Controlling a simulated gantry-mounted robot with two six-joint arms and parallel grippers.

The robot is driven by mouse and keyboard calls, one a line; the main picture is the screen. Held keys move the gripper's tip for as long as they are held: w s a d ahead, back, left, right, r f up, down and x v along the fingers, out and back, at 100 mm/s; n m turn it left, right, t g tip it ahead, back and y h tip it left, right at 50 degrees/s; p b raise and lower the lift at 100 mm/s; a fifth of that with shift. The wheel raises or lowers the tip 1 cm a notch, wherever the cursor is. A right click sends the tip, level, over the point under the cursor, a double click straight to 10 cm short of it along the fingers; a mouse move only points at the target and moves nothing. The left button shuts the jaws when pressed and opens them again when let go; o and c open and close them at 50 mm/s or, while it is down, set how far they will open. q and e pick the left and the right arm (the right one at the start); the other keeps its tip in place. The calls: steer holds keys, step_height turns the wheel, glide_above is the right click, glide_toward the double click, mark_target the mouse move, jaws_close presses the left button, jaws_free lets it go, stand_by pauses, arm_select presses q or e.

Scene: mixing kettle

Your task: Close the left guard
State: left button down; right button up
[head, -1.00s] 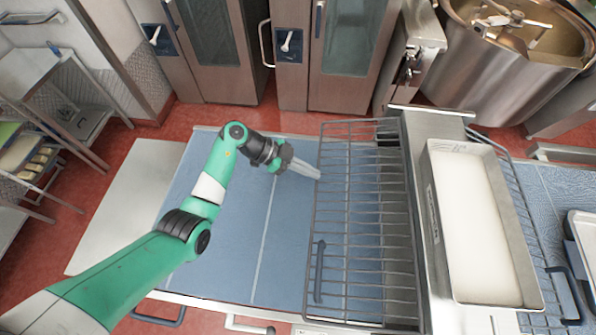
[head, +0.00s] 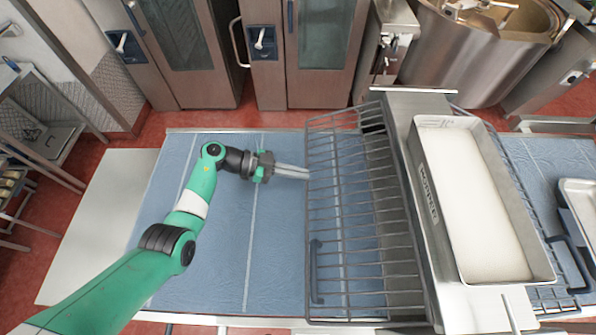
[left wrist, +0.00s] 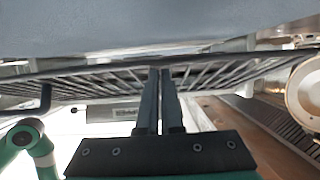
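The left guard (head: 352,225) is a grey wire grid on the left side of the machine (head: 415,165). It spreads out leftward over the blue belt, with a dark handle (head: 316,272) along its free left edge. I cannot tell its exact height. My left gripper (head: 307,173) points right, its fingertips at the guard's free edge towards the far end. Its fingers are together and hold nothing. In the left wrist view the fingertips (left wrist: 161,72) overlap the guard's edge bar (left wrist: 105,72); whether they touch is unclear. My right gripper is out of view.
A tray of white powder (head: 475,200) sits on top of the machine. The blue belt (head: 225,255) is clear around my left arm. Steel cabinets (head: 305,60) and a large mixing bowl (head: 470,60) stand behind.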

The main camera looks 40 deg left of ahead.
arm_select(q)
steer(key=r+p+v, duration=0.1)
steer(key=p+v, duration=0.1)
steer(key=v, duration=0.4)
steer(key=d+r+p+v, duration=0.1)
steer(key=r+p+v, duration=0.1)
steer(key=v, duration=0.5)
steer(key=shift+w+p, duration=0.3)
steer(key=shift+p, duration=0.4)
steer(key=shift+d, duration=0.1)
